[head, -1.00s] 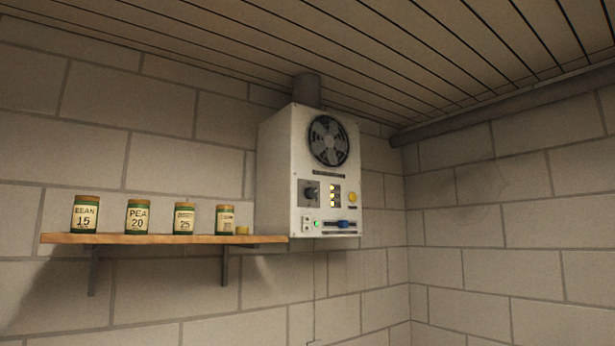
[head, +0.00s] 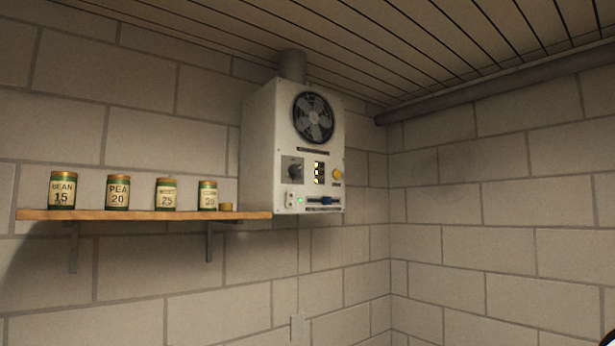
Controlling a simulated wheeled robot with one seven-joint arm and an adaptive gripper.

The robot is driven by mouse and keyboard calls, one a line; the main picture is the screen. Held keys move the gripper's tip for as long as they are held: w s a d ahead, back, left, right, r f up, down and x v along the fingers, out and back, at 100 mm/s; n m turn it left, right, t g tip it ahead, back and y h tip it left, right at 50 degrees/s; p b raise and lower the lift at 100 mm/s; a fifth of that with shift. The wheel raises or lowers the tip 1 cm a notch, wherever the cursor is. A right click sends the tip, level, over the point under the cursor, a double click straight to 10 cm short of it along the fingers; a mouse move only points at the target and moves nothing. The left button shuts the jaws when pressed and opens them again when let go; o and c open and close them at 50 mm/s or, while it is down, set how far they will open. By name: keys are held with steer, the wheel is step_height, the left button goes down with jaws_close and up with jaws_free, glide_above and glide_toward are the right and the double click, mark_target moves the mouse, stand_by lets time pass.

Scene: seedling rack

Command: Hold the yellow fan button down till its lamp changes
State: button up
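The yellow fan button (head: 337,174) is a round knob on the right part of the front of a white wall-mounted fan box (head: 262,140). A column of small yellow-lit lamps (head: 318,172) sits just left of the button. A small green light (head: 300,200) glows lower on the panel. Which lamp belongs to the button I cannot tell. Nothing touches the button. My gripper is not clearly in view; only a dark curved edge shows at the bottom right corner, too little to identify.
A dark fan grille (head: 313,118), a dark dial (head: 293,169) and a blue slider (head: 326,201) are also on the box. A wooden shelf (head: 140,215) to the left holds several labelled tins (head: 118,192). The space right of the box is clear before the block wall (head: 480,200).

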jaws_close()
stand_by(1.4)
